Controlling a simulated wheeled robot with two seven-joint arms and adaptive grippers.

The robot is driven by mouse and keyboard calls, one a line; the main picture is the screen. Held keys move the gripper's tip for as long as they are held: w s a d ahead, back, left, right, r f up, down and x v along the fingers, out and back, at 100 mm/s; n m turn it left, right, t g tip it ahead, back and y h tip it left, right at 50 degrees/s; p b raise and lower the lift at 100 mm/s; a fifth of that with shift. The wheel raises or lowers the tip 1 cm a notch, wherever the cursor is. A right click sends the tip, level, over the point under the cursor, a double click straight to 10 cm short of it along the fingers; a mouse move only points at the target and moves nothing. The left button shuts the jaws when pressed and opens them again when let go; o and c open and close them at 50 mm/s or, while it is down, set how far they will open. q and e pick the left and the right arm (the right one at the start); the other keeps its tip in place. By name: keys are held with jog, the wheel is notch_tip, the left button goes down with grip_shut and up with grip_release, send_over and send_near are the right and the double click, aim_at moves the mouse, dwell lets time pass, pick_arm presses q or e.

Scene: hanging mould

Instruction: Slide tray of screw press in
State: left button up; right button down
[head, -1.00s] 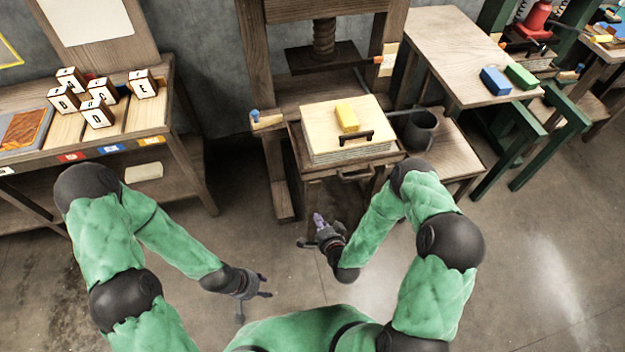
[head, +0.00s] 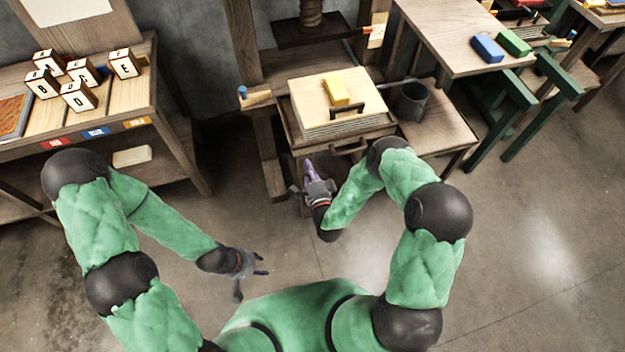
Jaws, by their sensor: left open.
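The screw press (head: 245,60) stands at the top centre, with its screw (head: 311,14) and dark plate above. Its wooden tray (head: 300,150) sticks out toward me, carrying a pale board stack (head: 312,102) with a black handle and a yellow block (head: 336,92) on top. A bar handle (head: 350,149) is on the tray's front. My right gripper (head: 308,168) is just below the tray's front left part, left of the bar handle; whether it touches is unclear, and its finger gap is not readable. My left gripper (head: 256,275) is open and empty, low over the floor.
A table with lettered blocks (head: 80,97) is at the left. Another table (head: 450,40) with blue and green blocks is at the right. The floor ahead is clear.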

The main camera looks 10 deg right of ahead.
aim_at(302, 149)
jog(key=w+b, duration=0.1)
jog(key=w, duration=0.3)
jog(key=shift+w+a, duration=0.1)
jog(key=shift+w, duration=0.4)
